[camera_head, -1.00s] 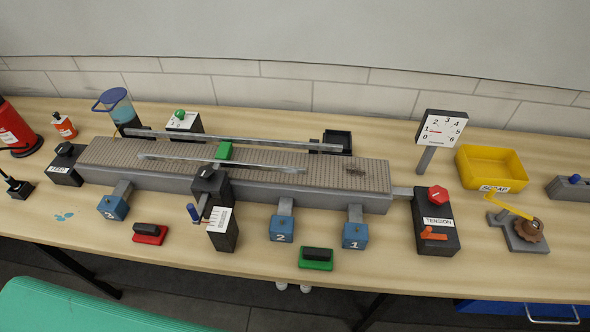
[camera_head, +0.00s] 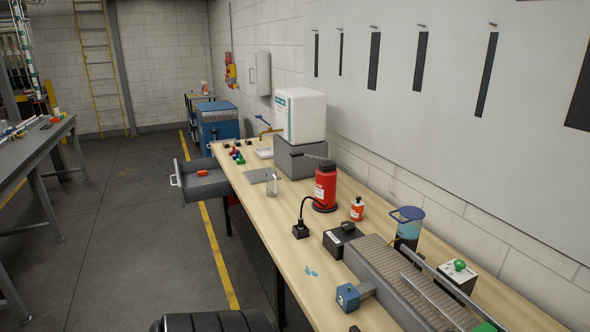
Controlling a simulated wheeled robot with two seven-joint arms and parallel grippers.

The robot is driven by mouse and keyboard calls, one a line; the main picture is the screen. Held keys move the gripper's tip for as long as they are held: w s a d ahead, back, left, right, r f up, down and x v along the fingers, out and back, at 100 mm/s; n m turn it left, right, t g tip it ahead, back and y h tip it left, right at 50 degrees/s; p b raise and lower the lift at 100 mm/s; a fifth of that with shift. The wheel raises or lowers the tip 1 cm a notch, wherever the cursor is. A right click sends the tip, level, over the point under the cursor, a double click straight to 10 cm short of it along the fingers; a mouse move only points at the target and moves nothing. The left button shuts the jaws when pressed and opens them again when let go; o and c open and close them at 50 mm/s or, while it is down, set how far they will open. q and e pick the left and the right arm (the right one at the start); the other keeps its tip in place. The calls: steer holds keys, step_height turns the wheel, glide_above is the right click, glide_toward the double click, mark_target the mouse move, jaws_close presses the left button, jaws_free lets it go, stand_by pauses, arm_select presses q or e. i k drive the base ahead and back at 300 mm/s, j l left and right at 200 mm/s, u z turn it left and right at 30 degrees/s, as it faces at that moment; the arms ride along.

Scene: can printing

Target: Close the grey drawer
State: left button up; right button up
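The grey drawer (camera_head: 207,187) stands pulled out at the far left end of the workbench, over the floor. Its light metal handle (camera_head: 175,180) is on its left-hand front face. A small orange-red object (camera_head: 203,173) lies inside it. Neither of my grippers shows in the head view, so their state and place are hidden.
The long wooden workbench (camera_head: 262,208) runs from the drawer toward me. It carries a white and grey machine (camera_head: 300,118), a red bottle (camera_head: 325,185) and a conveyor (camera_head: 385,268). The floor (camera_head: 135,225) left of the bench is clear. A dark table (camera_head: 35,145) stands far left.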

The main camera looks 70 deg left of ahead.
mark_target(194, 188)
steer(key=j+u, duration=0.1)
steer(key=u, duration=0.35)
steer(key=j+u, duration=0.1)
steer(key=u, duration=0.3)
steer(key=j+u, duration=0.1)
steer(key=u, duration=0.35)
steer(key=i+j+u, duration=0.15)
steer(key=j+u, duration=0.15)
steer(key=j, duration=0.25)
steer(key=i+j+u, duration=0.35)
steer(key=j, duration=0.15)
steer(key=i+j+u, duration=0.15)
steer(key=j+u, duration=0.15)
steer(key=j, duration=0.15)
steer(key=i+j+u, duration=0.3)
steer(key=i+j, duration=1)
steer(key=i+j+z, duration=0.1)
steer(key=z, duration=0.2)
steer(key=i+j+z, duration=0.15)
steer(key=z, duration=0.2)
